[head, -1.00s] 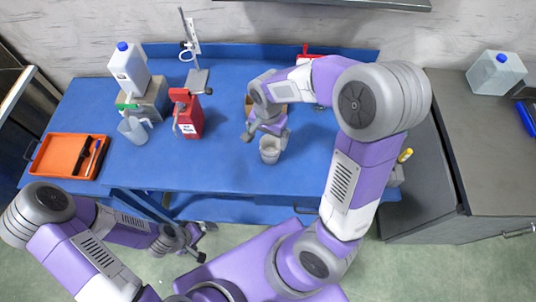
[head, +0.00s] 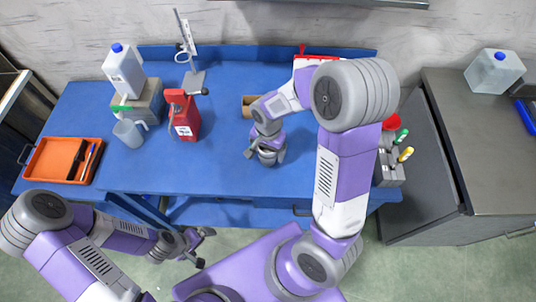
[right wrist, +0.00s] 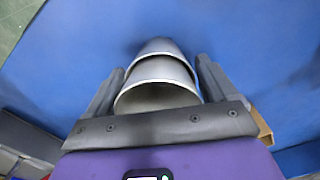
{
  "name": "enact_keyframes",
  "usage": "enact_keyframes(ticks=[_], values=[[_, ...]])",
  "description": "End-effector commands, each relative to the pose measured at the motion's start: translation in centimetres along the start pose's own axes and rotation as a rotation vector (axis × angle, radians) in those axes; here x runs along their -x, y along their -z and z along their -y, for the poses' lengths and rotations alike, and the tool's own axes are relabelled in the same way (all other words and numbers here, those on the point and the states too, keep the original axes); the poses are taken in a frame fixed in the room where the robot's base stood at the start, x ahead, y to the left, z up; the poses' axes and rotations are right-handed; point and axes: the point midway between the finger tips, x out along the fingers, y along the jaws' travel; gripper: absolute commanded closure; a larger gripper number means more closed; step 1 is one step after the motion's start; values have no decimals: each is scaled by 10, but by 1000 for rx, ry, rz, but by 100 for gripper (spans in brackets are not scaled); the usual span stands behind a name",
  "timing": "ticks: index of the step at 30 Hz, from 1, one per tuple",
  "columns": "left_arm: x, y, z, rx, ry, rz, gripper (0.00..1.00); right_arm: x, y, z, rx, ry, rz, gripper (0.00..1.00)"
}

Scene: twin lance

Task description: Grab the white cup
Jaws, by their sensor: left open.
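The white cup (head: 268,158) stands near the front edge of the blue table in the head view, partly hidden by my right gripper (head: 267,152). In the right wrist view, the cup (right wrist: 158,85) shows its open mouth and a second rounded edge beyond it. My right gripper (right wrist: 158,75) has its fingers wide apart, one on each side of the cup. The gaps are narrow, and I cannot tell whether either finger touches it. My left gripper (head: 203,246) is open and empty, low in front of the table.
A red container (head: 183,115), a clear jug (head: 130,132) and an orange tray (head: 52,160) stand left of the cup. A brown box (head: 248,107) is behind it. A grey holder (head: 390,172) with coloured tools is to the right.

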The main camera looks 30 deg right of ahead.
Motion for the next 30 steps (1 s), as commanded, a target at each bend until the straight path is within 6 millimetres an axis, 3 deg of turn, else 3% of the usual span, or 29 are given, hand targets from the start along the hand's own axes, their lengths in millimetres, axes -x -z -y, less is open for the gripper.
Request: enact_keyframes(ticks=[1,8,17,20,30], values=[[0,0,0,0,0,0,0,0,0,0,0,0,0,23],[0,0,0,0,0,0,0,0,0,0,0,0,0,56],[1,0,0,0,0,0,0,4,0,0,0,1,-1,57],[4,0,-2,0,0,0,0,16,0,1,0,4,-2,57],[20,-1,-7,0,0,0,0,83,0,1,1,5,-2,57]])
